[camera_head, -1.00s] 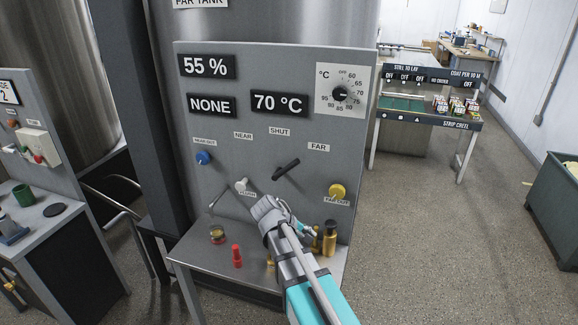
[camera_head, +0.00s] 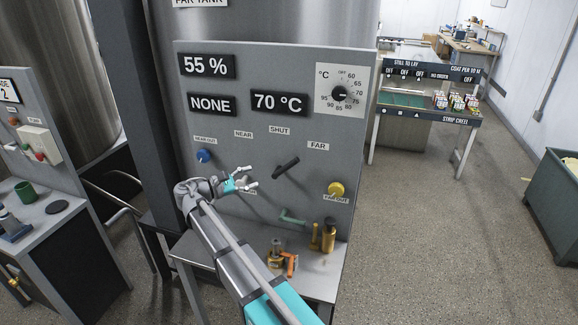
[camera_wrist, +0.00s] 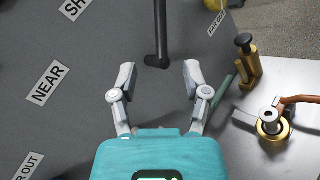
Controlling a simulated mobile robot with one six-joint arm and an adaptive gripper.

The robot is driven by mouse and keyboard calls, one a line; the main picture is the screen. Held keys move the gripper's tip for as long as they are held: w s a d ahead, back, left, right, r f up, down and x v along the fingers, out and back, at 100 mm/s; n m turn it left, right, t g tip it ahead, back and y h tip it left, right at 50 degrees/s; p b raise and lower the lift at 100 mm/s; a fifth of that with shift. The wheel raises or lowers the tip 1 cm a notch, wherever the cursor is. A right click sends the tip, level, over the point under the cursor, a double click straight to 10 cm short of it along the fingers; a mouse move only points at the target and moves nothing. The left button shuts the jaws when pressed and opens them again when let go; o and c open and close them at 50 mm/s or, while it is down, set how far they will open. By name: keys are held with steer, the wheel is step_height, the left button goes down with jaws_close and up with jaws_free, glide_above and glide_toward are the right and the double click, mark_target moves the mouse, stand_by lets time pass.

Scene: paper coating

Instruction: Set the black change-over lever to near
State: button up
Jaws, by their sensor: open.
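The black change-over lever (camera_head: 287,167) is on the grey panel, slanting up to the right below the SHUT label (camera_head: 280,130). The NEAR label (camera_head: 243,134) is up and left of it, the FAR label (camera_head: 318,146) to its right. In the wrist view the lever (camera_wrist: 162,30) hangs from the top edge, its lower end just beyond and between my fingertips. My gripper (camera_head: 251,177) is open and empty, left of the lever, fingers pointing right towards it. The wrist view shows my gripper (camera_wrist: 160,76) with fingers spread; no contact is visible.
A blue knob (camera_head: 204,156) is left of my gripper and a yellow knob (camera_head: 336,189) right of the lever. Below, a metal shelf (camera_head: 312,283) holds brass and orange fittings (camera_head: 276,255). A green handle (camera_head: 292,217) sits below the lever. A temperature dial (camera_head: 340,94) is above right.

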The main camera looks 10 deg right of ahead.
mark_target(286, 167)
steer(key=shift+d, duration=0.15)
steer(key=x, duration=1.3)
steer(key=shift+w+d+f, duration=0.1)
steer(key=shift+w+d, duration=0.05)
steer(key=shift+d, duration=0.15)
jaws_close()
stand_by(0.4)
